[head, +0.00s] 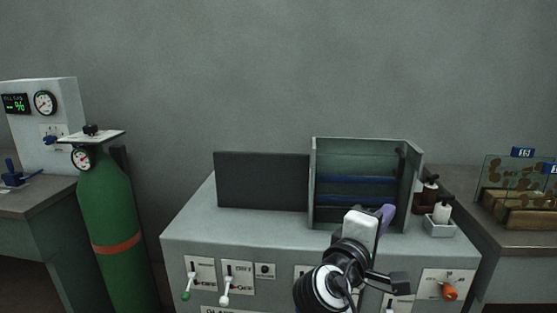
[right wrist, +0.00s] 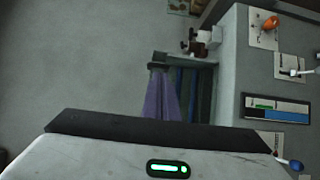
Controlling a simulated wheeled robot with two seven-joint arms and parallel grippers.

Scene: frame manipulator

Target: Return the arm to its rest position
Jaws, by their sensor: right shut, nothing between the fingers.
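My right arm comes up from the bottom of the head view, in front of the grey bench (head: 262,228). Its gripper (head: 388,212) has a white body and purple fingers, which show in front of the open green box (head: 359,144). The fingers are together with nothing between them. In the right wrist view the gripper (right wrist: 159,78) also shows, its purple fingers reaching out past the dark edge of the white body, over the box. My left gripper is not in view.
A dark panel (head: 262,180) stands left of the box. Small bottles in a tray (head: 440,229) stand at its right. Levers (head: 225,284) and an orange knob (head: 449,293) are on the bench front. A green gas cylinder (head: 107,207) stands left, beyond a gap.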

